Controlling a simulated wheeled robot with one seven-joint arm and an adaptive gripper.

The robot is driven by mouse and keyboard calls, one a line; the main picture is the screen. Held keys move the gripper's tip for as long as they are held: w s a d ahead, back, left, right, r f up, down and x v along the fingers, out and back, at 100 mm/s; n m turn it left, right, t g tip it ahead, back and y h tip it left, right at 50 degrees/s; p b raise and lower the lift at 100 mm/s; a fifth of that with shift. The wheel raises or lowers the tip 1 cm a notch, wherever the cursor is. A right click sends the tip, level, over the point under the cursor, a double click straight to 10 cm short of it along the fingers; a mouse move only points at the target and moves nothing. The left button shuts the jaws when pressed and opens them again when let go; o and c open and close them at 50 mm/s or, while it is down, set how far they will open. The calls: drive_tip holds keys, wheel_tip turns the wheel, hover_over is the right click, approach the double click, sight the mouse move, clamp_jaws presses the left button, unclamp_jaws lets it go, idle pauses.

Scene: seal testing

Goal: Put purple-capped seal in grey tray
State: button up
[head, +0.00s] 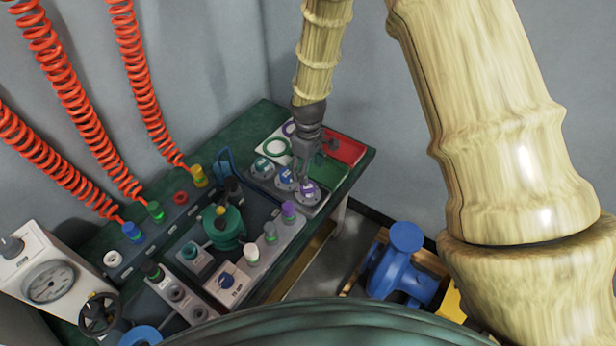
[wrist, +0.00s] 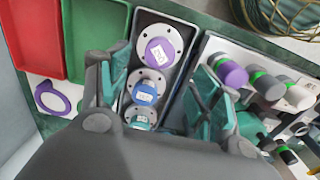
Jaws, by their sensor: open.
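A round flanged metal seal with a purple cap (wrist: 160,52) and white label lies in a dark grey tray; it also shows in the head view (head: 308,189). Similar seals with a blue cap (wrist: 145,92) and a teal cap (wrist: 141,117) lie in a row with it. The grey tray's (wrist: 184,18) rim shows around them. My gripper (head: 304,171) is open above this row. In the wrist view its fingers stand apart on either side of the row, and nothing shows held between them. How far above the seals they are is hard to tell.
A red tray (wrist: 89,35) and a purple ring (wrist: 52,98) lie left of the seals in the wrist view. A pale rack right of them holds several capped cylinders, one purple-topped (wrist: 232,73). A green valve-like device (head: 224,228) stands on the bench.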

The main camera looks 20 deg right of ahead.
drive_tip(key=shift+r, duration=1.25)
drive_tip(key=s+f, duration=0.3)
drive_tip(key=s+f+m, duration=0.1)
drive_tip(key=s+f, duration=0.2)
drive_tip(key=f, duration=0.1)
drive_tip(key=s+f+m, duration=0.1)
drive_tip(key=s+f, duration=0.1)
drive_tip(key=f, duration=0.1)
drive_tip(key=shift+s+d+f, duration=0.2)
drive_tip(key=shift+s+d, duration=0.15)
drive_tip(key=shift+s, duration=0.05)
drive_tip(key=s+d+f+m, duration=0.1)
drive_tip(key=s+f+m, duration=0.2)
drive_tip(key=s, duration=1)
drive_tip(key=s+d+f+m, duration=0.1)
drive_tip(key=s+f+m, duration=0.2)
drive_tip(key=s+f, duration=0.5)
drive_tip(key=s, duration=0.6)
drive_tip(key=shift+s+d+f, duration=0.15)
drive_tip(key=shift+s+d, duration=0.15)
drive_tip(key=shift+d, duration=0.05)
